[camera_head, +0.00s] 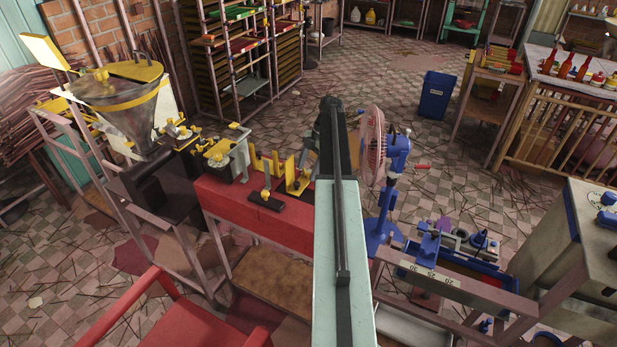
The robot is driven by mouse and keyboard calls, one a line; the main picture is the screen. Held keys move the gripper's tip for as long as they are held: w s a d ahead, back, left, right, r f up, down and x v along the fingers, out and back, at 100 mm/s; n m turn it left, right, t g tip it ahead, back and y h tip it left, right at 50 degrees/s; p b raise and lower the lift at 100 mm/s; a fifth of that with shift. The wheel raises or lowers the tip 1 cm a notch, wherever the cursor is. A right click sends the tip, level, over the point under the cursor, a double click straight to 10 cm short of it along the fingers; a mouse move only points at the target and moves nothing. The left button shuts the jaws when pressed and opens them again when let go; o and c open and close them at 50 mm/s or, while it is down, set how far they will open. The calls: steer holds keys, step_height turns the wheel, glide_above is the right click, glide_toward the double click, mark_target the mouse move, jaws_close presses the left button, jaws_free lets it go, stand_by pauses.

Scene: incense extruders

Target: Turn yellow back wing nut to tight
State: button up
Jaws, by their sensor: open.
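The yellow extruder has a metal hopper (125,105) with a yellow rim at the left. Small yellow fittings (178,122) sit at its outlet, and more yellow parts (217,158) sit on the grey frame to its right. A yellow bracket (268,162) and black blocks with yellow knobs stand on the red bench. I cannot tell which small yellow part is the back wing nut, or how tight it is. My arm runs up the middle of the picture, to the right of the yellow parts. Its far end is dark, and no gripper fingers show.
The red bench (248,217) and a red rail stand at front left. A blue fan stand (388,190) and a blue-fitted bench (455,288) stand right of my arm. A blue bin (436,95) stands behind. The tiled floor at the back centre is mostly open.

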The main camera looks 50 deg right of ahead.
steer(key=shift+a, duration=0.1)
steer(key=shift+c, duration=0.3)
steer(key=c, duration=1)
steer(key=shift+s, duration=0.15)
steer(key=c, duration=0.3)
